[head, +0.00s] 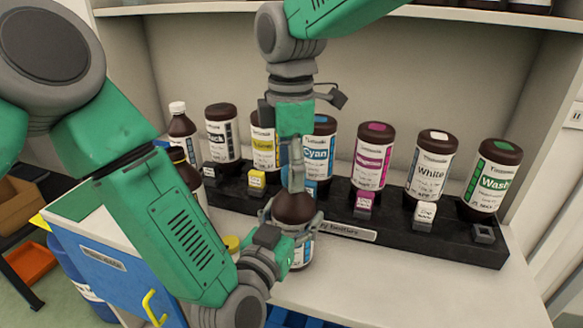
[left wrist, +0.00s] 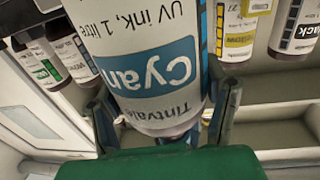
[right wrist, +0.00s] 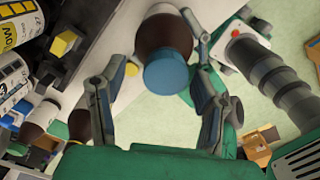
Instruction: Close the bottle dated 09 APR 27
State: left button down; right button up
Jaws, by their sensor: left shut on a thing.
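A brown bottle (head: 295,208) with a Cyan label stands upright at the bench front. My left gripper (head: 288,232) is shut around its body. Its Cyan label (left wrist: 155,70) fills the left wrist view, upside down; I cannot read a date. My right gripper (head: 297,185) is directly above the bottle, pointing down. In the right wrist view a blue cap (right wrist: 167,73) sits over the bottle's top, between the open fingers, with gaps on both sides. I cannot tell whether the cap is screwed down.
A black rack (head: 400,235) behind holds several bottles, including Cyan (head: 319,150), magenta (head: 372,155), White (head: 432,165) and Wash (head: 492,178), with small coloured blocks in front. A yellow cap (head: 232,243) lies left of the held bottle. The bench (head: 400,290) at front right is clear.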

jog(key=shift+r, duration=2.25)
jog(key=shift+c, duration=0.5)
jog(key=shift+s+a+n, duration=0.1)
jog(key=shift+s+n, duration=0.15)
jog(key=shift+n, duration=0.75)
jog(key=n, duration=0.2)
jog(key=r+n, duration=0.1)
jog(key=n, duration=0.1)
jog(key=shift+s+a, duration=0.15)
jog(key=shift+s, duration=0.05)
jog(key=shift+w+r+n, duration=0.1)
jog(key=shift+r+n, duration=0.3)
jog(key=shift+n, duration=0.8)
jog(key=n, duration=0.1)
jog(key=r+n, duration=0.1)
jog(key=n, duration=0.1)
jog(key=shift+w+d+r, duration=0.3)
jog(key=shift+d, duration=0.1)
